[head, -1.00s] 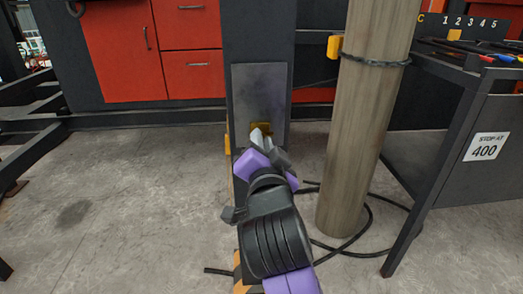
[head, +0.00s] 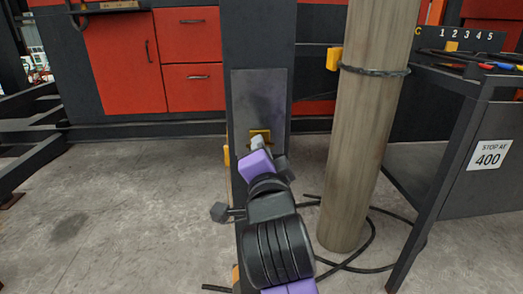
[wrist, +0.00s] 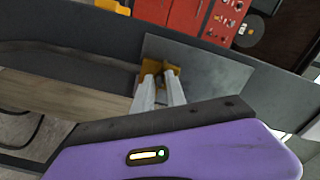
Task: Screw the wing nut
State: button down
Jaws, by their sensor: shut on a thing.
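The yellow wing nut (head: 260,134) sits on a grey metal plate (head: 259,98) fixed to a dark upright post. In the wrist view the wing nut (wrist: 151,66) shows as yellow parts around my fingertips, against the plate (wrist: 200,66). My gripper (head: 257,144) reaches it from the front and is shut on it. Both pale fingers of my gripper (wrist: 158,80) come together at the yellow piece. The fingers and my purple wrist hide part of the nut, and its thread cannot be seen.
A thick round column (head: 362,140) with a cable tie stands right of the post, with black cable (head: 360,262) on the floor. A dark cart (head: 470,150) with a "STOP AT 400" sign is farther right. Red cabinets (head: 190,60) stand behind.

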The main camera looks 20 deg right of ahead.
jog(key=c, duration=1.4)
grip_release()
jog(key=shift+o, duration=0.2)
jog(key=p+v, duration=0.1)
jog(key=v, duration=0.6)
jog(key=shift+s+p, duration=0.35)
jog(key=shift+p, duration=0.05)
jog(key=shift+a, duration=0.1)
